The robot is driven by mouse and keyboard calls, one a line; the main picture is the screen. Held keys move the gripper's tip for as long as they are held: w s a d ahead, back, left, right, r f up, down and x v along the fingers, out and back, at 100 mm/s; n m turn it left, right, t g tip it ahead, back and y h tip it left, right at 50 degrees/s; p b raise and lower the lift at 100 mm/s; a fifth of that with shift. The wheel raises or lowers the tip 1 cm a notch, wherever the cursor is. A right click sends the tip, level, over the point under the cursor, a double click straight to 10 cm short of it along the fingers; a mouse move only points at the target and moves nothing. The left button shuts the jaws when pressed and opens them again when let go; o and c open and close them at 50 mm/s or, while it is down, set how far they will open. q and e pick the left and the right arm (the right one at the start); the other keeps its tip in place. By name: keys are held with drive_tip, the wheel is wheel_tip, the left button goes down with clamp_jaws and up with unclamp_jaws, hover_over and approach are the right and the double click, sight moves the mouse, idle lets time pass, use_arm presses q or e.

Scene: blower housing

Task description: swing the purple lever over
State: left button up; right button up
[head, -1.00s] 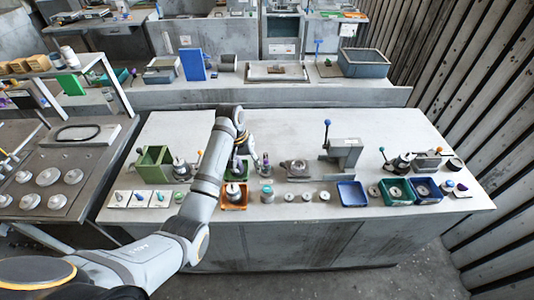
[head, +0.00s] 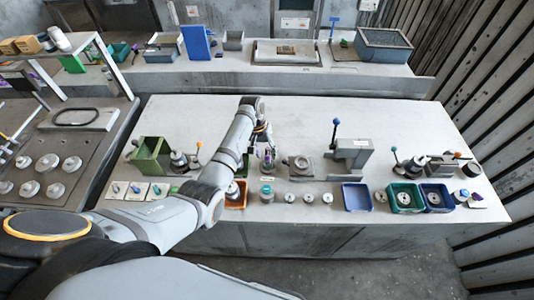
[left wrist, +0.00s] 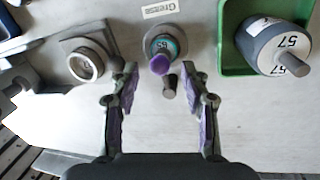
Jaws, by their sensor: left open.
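The purple lever's round knob (left wrist: 159,65) shows in the left wrist view, over a grey round fixture with a teal ring (left wrist: 165,44). In the head view this small fixture (head: 267,164) stands mid-bench, partly behind my gripper. My left gripper (left wrist: 162,95) is open, with a purple-padded finger on each side of the picture. The knob lies between the fingers' lines, just beyond the tips. Nothing is held, and I cannot tell whether a finger touches the lever. My right gripper is not in view.
A green tray (left wrist: 229,58) holding a grey cylinder marked 57 (left wrist: 268,47) is close on one side. A grey block with a round ring (left wrist: 85,62) is on the other. A blue-knobbed lever fixture (head: 352,153) stands farther right. The bench's back strip (head: 330,112) is clear.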

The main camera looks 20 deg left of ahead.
use_arm(q)
drive_tip(key=shift+d+f, duration=0.2)
drive_tip(key=shift+f, duration=0.9)
drive_tip(key=shift+s, duration=0.1)
drive_tip(key=shift+c, duration=1.6)
clamp_jaws()
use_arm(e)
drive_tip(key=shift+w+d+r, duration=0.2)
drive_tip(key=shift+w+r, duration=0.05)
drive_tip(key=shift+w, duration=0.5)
